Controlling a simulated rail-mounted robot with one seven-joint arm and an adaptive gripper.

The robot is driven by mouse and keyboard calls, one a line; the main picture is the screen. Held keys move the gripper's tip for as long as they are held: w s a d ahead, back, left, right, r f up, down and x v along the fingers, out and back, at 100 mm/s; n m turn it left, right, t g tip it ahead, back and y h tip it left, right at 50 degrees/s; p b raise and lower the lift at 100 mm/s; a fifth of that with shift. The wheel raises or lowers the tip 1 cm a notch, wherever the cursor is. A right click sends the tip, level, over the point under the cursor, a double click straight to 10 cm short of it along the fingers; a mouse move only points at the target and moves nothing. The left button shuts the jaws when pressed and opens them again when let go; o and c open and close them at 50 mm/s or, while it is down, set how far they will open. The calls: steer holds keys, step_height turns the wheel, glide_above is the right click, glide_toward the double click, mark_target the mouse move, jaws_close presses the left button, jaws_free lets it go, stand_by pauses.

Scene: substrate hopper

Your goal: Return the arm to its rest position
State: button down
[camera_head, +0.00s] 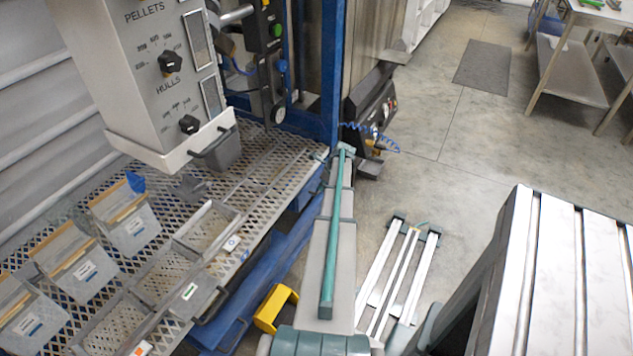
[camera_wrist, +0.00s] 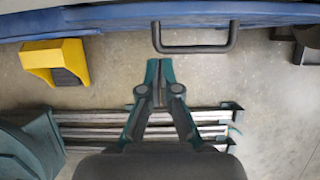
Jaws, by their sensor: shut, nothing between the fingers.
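My gripper (camera_wrist: 158,66) shows in the wrist view. Its two teal-and-black fingers are together at the tips, with nothing between them. The fingers point toward a blue bench edge (camera_wrist: 110,28) with a dark bar handle (camera_wrist: 196,49), and in the picture they lie below that handle. A yellow block-like part (camera_wrist: 40,57) is to the left of the fingertips. Pale floor shows around the tips. I cannot make out the gripper clearly in the head view.
The hopper (camera_head: 150,85), with pellets and hulls knobs, hangs over a mesh bench (camera_head: 265,175). Labelled bags (camera_head: 132,232) and grey trays (camera_head: 205,225) sit on it. The yellow part (camera_head: 268,308) is beside the bench. Open floor (camera_head: 430,130) lies at upper right, with a table (camera_head: 570,70).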

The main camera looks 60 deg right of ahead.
steer(key=s+r+n, duration=0.4)
steer(key=s+r, duration=0.1)
steer(key=r, duration=0.4)
steer(key=w+a+f+n+g+y+p, duration=0.15)
steer(key=a+f+n, duration=0.4)
steer(key=a, duration=0.85)
steer(key=a+f+n+g+p, duration=0.25)
steer(key=a+n, duration=0.55)
steer(key=a, duration=0.5)
steer(key=a+f+n+g+y+p, duration=0.15)
steer(key=a+f+n, duration=0.4)
steer(key=a, duration=0.85)
steer(key=s+a+n+g+h+p, duration=0.1)
steer(key=s+a+n, duration=0.3)
steer(key=a, duration=0.5)
steer(key=s+a+r+n+g+h+p, duration=0.1)
steer(key=s+a+n+g+p, duration=0.1)
steer(key=s+a, duration=0.5)
steer(key=s+a+r+n+g+h+p, duration=0.1)
steer(key=s+a+n+g+p, duration=0.1)
steer(key=s+a+n, duration=0.4)
steer(key=a+p, duration=0.1)
steer(key=a, duration=0.3)
steer(key=shift+s+a+r+n+g, duration=0.2)
steer(key=shift+a+r+n+g, duration=0.05)
steer(key=shift+a+n+g, duration=0.1)
steer(key=shift+w, duration=0.1)
